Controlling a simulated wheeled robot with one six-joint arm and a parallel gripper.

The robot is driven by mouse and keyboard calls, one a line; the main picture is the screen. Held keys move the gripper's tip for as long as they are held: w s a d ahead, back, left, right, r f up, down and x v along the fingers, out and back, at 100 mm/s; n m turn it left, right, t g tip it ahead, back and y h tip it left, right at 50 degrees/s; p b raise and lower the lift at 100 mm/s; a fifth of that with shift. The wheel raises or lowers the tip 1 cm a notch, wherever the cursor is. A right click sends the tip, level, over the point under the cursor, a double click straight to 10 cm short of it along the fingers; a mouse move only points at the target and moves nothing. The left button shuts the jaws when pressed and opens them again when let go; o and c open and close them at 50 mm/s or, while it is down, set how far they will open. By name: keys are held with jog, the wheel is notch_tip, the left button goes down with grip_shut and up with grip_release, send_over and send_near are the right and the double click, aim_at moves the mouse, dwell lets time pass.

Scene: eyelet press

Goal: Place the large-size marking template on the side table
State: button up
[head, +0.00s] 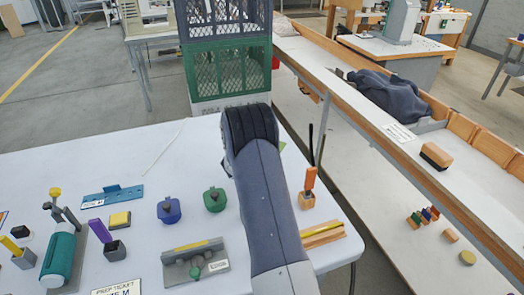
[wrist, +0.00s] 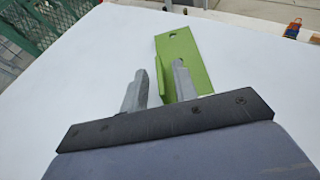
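A green flat plate (wrist: 185,55) with a hole near its far end and an upright flange lies on the white table (wrist: 80,112). It looks like a marking template; I cannot read a size on it. My gripper (wrist: 158,88) is open, its two grey fingers apart on either side of the flange, with a gap visible at the left finger. In the head view my arm hides the gripper and most of the plate; only a green sliver (head: 283,146) shows. A blue plate with a raised tab and label (head: 112,194) lies at left on the white table (head: 150,235). I cannot tell which surface is the side table.
Green and dark mesh crates (head: 218,70) stand at the table's back edge. Blue (head: 169,210) and green (head: 214,200) knobbed pieces, a grey labelled tray (head: 195,263) and an orange holder (head: 308,190) stand around my arm. A long wood-edged bench (head: 370,110) runs at right.

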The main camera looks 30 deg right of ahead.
jog(key=b+v, duration=0.1)
jog(key=v, duration=1.1)
jog(key=shift+r, duration=0.1)
